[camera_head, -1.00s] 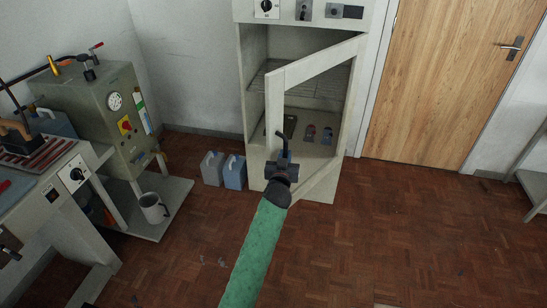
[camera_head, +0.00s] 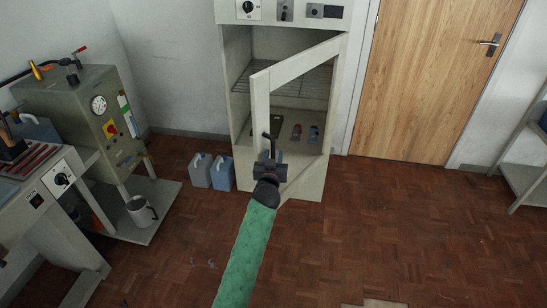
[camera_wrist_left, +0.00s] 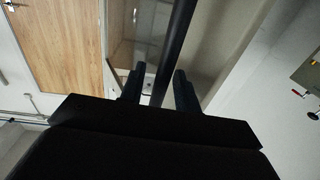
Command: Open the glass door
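The glass door (camera_head: 261,105) is a pale frame with a clear pane on the tall cabinet (camera_head: 232,130). It stands swung out, well ajar, hinged on its right. My left gripper (camera_head: 268,158) is at the free edge of the door, low on the dark upright handle (camera_head: 266,140). In the left wrist view a dark bar, seemingly the handle (camera_wrist_left: 178,35), runs between the two fingers of my left gripper (camera_wrist_left: 157,72). The fingers stand apart with gaps beside the bar, so they look open. My right gripper is out of view.
Two canisters (camera_head: 212,171) stand on the floor left of the cabinet. A wooden door (camera_head: 430,80) and a shelf (camera_head: 525,180) are at right.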

